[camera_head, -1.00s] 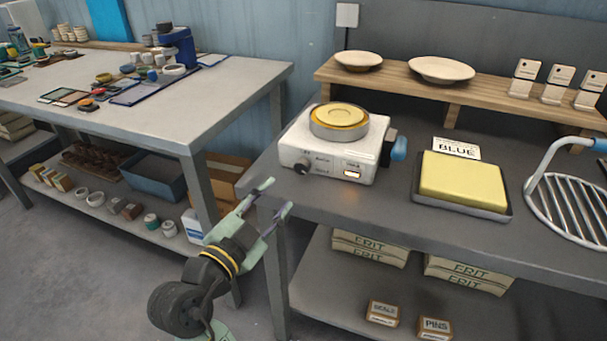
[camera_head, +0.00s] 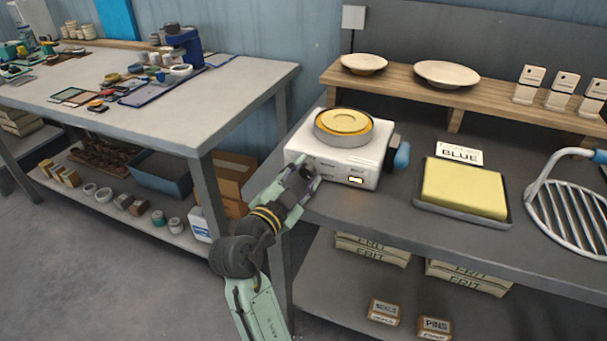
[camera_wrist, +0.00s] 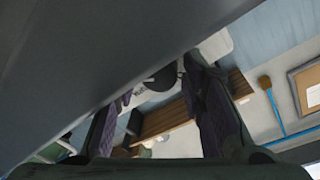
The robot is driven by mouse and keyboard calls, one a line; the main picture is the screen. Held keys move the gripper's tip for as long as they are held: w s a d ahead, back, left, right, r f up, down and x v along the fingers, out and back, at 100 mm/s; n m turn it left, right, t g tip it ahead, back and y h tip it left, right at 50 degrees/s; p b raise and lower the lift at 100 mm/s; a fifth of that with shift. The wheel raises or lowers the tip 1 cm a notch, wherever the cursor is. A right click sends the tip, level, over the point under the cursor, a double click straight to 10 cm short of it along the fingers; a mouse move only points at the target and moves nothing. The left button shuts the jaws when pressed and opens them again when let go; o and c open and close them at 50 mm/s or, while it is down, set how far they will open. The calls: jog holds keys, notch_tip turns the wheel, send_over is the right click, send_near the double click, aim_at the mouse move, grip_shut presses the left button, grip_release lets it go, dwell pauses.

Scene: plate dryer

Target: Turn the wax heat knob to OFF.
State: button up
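The white wax heater (camera_head: 334,162) stands on the grey bench with a round pot of yellow wax (camera_head: 343,124) on top. My gripper (camera_head: 308,172) is at the left of the heater's front face, covering the knob area in the head view. In the wrist view, a dark round knob (camera_wrist: 163,82) shows on the white front between my two spread fingers. The fingers look apart, with the knob between or just beyond them; contact cannot be told. The knob's pointer and setting are not readable.
A blue-handled part (camera_head: 401,156) sticks out at the heater's right. A yellow block in a dark tray (camera_head: 464,188) and a wire rack (camera_head: 570,205) lie further right. A wooden shelf with plates (camera_head: 447,74) stands behind. Another table (camera_head: 200,110) stands at left.

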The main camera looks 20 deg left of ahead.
jog(key=shift+c, duration=0.2)
grip_shut()
jog(key=shift+n, duration=0.3)
jog(key=n+b, duration=0.1)
jog(key=n, duration=0.1)
jog(key=shift+f+n, duration=0.1)
jog(key=shift+n, duration=0.2)
jog(key=shift+n+t, duration=0.3)
jog(key=shift+n, duration=1.9)
jog(key=shift+o, duration=0.2)
grip_release()
